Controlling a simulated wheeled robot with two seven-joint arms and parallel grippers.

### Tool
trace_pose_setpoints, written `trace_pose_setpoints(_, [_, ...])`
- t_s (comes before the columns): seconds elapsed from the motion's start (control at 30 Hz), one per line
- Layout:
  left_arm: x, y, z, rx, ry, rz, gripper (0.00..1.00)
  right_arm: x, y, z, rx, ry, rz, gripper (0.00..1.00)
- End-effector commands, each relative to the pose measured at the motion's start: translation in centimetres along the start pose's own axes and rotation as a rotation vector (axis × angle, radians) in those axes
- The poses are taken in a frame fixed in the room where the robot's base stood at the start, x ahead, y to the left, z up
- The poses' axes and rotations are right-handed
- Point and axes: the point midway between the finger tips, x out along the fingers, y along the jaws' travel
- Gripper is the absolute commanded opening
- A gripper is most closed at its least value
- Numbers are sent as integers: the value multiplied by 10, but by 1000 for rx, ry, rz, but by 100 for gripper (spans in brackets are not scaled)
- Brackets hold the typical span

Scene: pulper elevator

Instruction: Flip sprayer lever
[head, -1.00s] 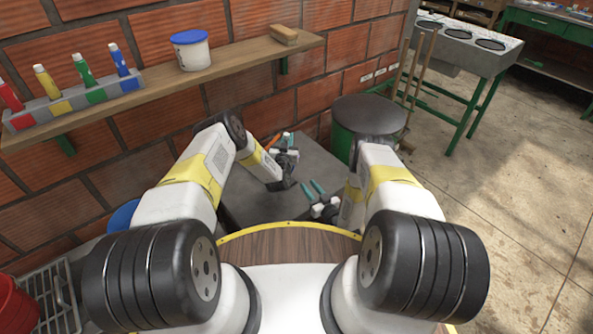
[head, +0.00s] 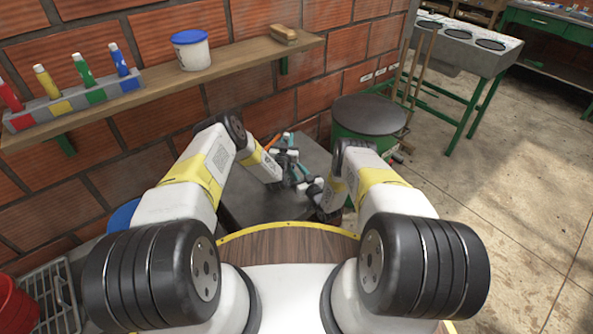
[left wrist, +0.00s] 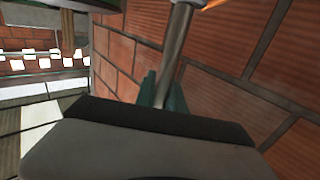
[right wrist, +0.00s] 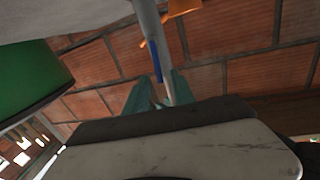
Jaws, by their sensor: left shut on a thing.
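The sprayer shows as a grey tube (left wrist: 180,48) running up in the left wrist view, with an orange part at the top edge. My left gripper (left wrist: 163,92) has its teal fingers shut on this tube. The right wrist view shows a grey tube (right wrist: 152,35) with a blue piece (right wrist: 157,70) and an orange part (right wrist: 183,7). My right gripper (right wrist: 160,90) is open there, the tube's lower end between or just behind its fingers; contact cannot be told. In the head view, both grippers are close together over the dark grey surface, and the sprayer is mostly hidden.
A brick wall (head: 230,60) stands behind, with a wooden shelf (head: 245,55) holding bottles, a tub (head: 191,52) and a brush (head: 284,34). A green drum with a dark lid (head: 369,114) stands right of the grey surface (head: 245,207). Floor at right is open.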

Motion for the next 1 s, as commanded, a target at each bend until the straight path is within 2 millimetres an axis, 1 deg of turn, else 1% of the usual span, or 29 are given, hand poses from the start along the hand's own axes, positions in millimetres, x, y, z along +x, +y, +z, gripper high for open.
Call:
trace_pose_setpoints(0.03, [0,0,1,0,-1,0,0,0,0,0,0,0,0,26])
trace_pose_setpoints(0.17, [0,0,1,0,-1,0,0,0,0,0,0,0,0,1])
trace_pose_setpoints(0.2, [0,0,1,0,-1,0,0,0,0,0,0,0,0,0])
trace_pose_setpoints(0.43, [0,0,1,0,-1,0,0,1,0,-2,-3,-10,1,0])
trace_pose_setpoints(0.7, [0,0,1,0,-1,0,0,6,-2,-5,-22,-114,7,0])
trace_pose_setpoints(0.97, [0,0,1,0,-1,0,0,6,-2,-4,-22,-117,7,0])
trace_pose_setpoints(1.0, [0,0,1,0,-1,0,0,6,-2,-4,-22,-117,7,14])
